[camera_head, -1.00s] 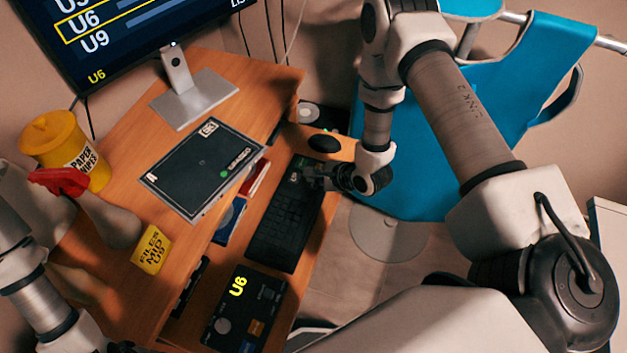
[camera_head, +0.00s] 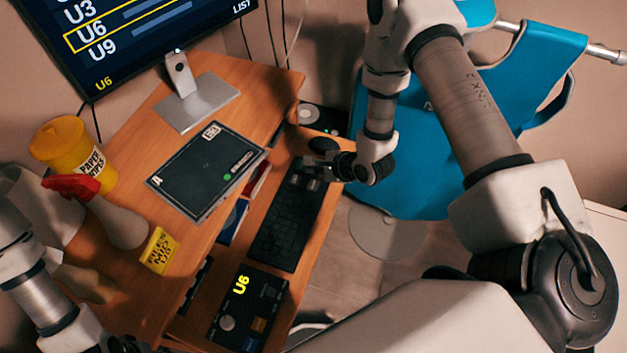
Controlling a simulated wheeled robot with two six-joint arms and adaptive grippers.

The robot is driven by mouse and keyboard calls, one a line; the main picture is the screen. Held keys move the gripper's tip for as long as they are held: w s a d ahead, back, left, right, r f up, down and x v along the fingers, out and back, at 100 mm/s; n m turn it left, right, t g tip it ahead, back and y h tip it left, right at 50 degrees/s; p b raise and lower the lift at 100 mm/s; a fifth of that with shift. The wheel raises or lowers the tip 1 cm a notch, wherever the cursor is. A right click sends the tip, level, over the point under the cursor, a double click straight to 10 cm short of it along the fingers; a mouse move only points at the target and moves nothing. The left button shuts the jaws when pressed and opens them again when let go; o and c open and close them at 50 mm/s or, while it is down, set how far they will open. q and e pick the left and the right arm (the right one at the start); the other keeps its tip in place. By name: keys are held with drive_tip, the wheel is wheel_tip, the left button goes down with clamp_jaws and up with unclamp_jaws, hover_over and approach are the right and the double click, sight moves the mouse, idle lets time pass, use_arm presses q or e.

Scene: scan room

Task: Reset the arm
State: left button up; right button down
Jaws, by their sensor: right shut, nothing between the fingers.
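My right arm comes down from the top right, and its dark gripper (camera_head: 312,168) points left over the far end of the black keyboard (camera_head: 288,226). The gripper is shut and empty, close to the black mouse (camera_head: 323,145); I cannot tell whether it touches anything. My left arm shows at the lower left edge, but its gripper is out of view.
A monitor (camera_head: 190,98) stands on the wooden desk, with a dark tablet (camera_head: 207,170) in front. A yellow wipes tub (camera_head: 72,150), spray bottle (camera_head: 115,220) and yellow box (camera_head: 158,251) are left. A U6 panel (camera_head: 246,310) lies low; a blue chair (camera_head: 415,160) stands right.

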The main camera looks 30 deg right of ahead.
idle(0.8)
drive_tip(key=shift+s+a+f, duration=0.15)
drive_tip(key=shift+f, duration=0.05)
drive_tip(key=shift+n+g, duration=0.5)
drive_tip(key=shift+g, duration=0.4)
drive_tip(key=s, duration=0.2)
drive_tip(key=s+a+f, duration=0.2)
drive_tip(key=s, duration=0.1)
drive_tip(key=shift+s+a+f, duration=0.2)
drive_tip(key=shift+s, duration=0.1)
drive_tip(key=s+n, duration=0.1)
drive_tip(key=s, duration=0.1)
drive_tip(key=s+f+n+g, duration=0.1)
drive_tip(key=s, duration=0.1)
drive_tip(key=shift+s+a+f+n+g+h, duration=0.1)
drive_tip(key=shift+s+f+n+g+h, duration=0.05)
drive_tip(key=shift+n+g+h, duration=0.2)
drive_tip(key=s+d+n+g+h, duration=0.2)
drive_tip(key=s+n+g, duration=0.3)
drive_tip(key=s+n, duration=0.9)
drive_tip(key=n+h, duration=0.1)
drive_tip(key=n, duration=0.3)
drive_tip(key=shift+s+d, duration=0.3)
drive_tip(key=shift+d, duration=0.1)
